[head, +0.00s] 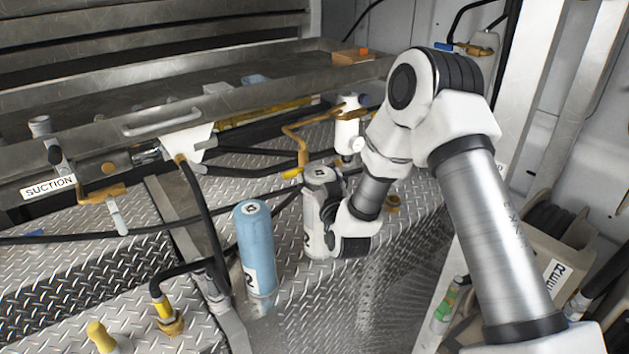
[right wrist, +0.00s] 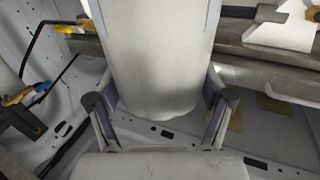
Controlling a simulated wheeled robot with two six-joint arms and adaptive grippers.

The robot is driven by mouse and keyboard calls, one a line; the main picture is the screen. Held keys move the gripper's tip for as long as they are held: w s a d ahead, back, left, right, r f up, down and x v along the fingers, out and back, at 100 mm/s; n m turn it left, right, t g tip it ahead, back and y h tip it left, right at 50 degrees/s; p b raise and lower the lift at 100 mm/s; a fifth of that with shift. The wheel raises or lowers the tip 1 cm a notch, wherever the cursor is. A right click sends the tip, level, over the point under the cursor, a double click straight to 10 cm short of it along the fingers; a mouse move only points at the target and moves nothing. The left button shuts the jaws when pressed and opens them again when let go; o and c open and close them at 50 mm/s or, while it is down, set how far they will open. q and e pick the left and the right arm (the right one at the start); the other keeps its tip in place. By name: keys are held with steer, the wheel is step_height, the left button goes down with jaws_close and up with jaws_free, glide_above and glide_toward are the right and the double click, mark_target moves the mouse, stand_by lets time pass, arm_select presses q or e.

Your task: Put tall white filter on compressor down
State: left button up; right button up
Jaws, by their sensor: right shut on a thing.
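The tall white filter (head: 316,220) is upright above the diamond plate floor, left of my right arm. My right gripper (head: 330,218) is shut on its side. In the right wrist view the filter (right wrist: 160,60) fills the middle, with a finger of my right gripper (right wrist: 160,100) on either side. I cannot tell whether the filter's base touches the plate. I cannot make out which part is the compressor. My left gripper is not in view.
A tall blue filter (head: 257,250) stands close to the left of the white one. A white fitting with a brass pipe (head: 347,130) is behind. Black hoses (head: 205,220) and a steel edge run at left. A beige reel box (head: 540,265) stands at right.

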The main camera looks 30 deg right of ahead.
steer(key=shift+s+f, duration=0.15)
steer(key=shift+f, duration=0.65)
steer(key=shift+w+f, duration=0.2)
steer(key=shift+w, duration=0.35)
steer(key=o, duration=1.7)
steer(key=shift+s, duration=0.1)
steer(key=shift+s+r, duration=0.25)
steer(key=shift+s, duration=0.1)
steer(key=shift+w+f, duration=0.1)
steer(key=shift+w, duration=0.05)
steer(key=shift+f, duration=0.15)
steer(key=b+v, duration=0.2)
steer(key=v, duration=1)
steer(key=s+a+f+n+g+y, duration=0.1)
steer(key=s+a+f+g+y, duration=0.25)
steer(key=f, duration=0.85)
steer(key=s+a+f+n+g+y, duration=0.1)
steer(key=s+a+f+g, duration=0.35)
steer(key=f, duration=0.65)
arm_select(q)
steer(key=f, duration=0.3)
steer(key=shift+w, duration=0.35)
arm_select(e)
steer(key=s+a+f+g, duration=0.1)
steer(key=s+f+g, duration=0.3)
steer(key=s, duration=0.5)
steer(key=s+a+f+n+g+y, duration=0.1)
steer(key=s+f+g, duration=0.4)
steer(key=s+f, duration=0.2)
steer(key=shift+s, duration=1.1)
